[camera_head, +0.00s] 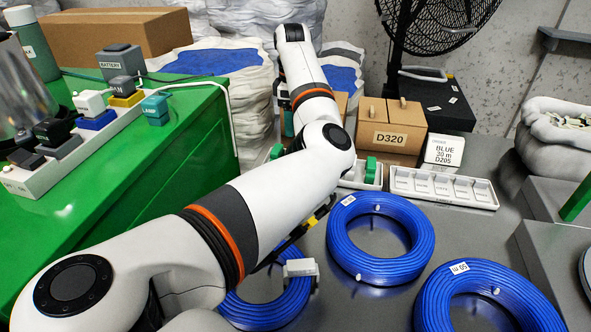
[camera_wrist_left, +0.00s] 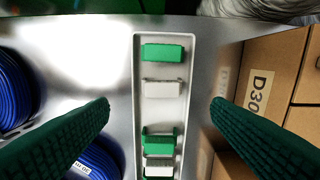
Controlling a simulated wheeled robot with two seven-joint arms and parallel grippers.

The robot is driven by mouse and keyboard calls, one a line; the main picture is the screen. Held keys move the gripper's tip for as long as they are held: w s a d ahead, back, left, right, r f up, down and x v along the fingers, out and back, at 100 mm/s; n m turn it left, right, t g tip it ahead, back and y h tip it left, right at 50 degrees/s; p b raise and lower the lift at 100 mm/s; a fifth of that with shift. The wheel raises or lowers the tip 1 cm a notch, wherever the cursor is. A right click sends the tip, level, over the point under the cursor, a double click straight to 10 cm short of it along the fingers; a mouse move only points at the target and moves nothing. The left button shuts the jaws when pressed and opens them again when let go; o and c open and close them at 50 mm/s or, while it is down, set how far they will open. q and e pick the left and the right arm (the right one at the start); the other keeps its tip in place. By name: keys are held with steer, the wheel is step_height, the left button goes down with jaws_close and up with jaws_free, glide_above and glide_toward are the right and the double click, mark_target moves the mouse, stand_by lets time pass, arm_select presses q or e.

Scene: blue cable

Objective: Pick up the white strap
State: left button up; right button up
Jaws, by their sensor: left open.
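A long white tray (camera_wrist_left: 139,110) lies under my left gripper (camera_wrist_left: 160,103) in the left wrist view. In it, a white strap (camera_wrist_left: 163,89) sits between a green strap (camera_wrist_left: 163,52) and another green strap (camera_wrist_left: 158,143). A second white piece (camera_wrist_left: 159,161) lies near the bottom edge. My left gripper is open and empty, its green ridged fingers on either side of the tray. In the head view my left arm covers most of the tray (camera_head: 345,183), and the white strap cannot be made out. My right gripper is not in view.
Blue cable coils (camera_head: 380,238) lie on the grey table in front of the tray. A D320 cardboard box (camera_head: 391,128) and an empty compartmented white tray (camera_head: 443,187) are close by. A green bench (camera_head: 165,150) with a socket strip is on the left.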

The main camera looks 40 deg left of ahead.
arm_select(q)
step_height(320, 180, down, 8)
steer(key=shift+f+b, duration=0.15)
steer(key=shift+b, duration=0.7)
step_height(320, 180, down, 4)
steer(key=shift+w+f+b, duration=0.1)
steer(key=shift+f+b, duration=0.05)
steer(key=shift+b, duration=0.35)
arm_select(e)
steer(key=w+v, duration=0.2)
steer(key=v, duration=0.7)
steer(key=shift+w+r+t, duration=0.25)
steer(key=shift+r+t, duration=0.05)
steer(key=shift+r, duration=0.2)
arm_select(q)
steer(key=c, duration=0.7)
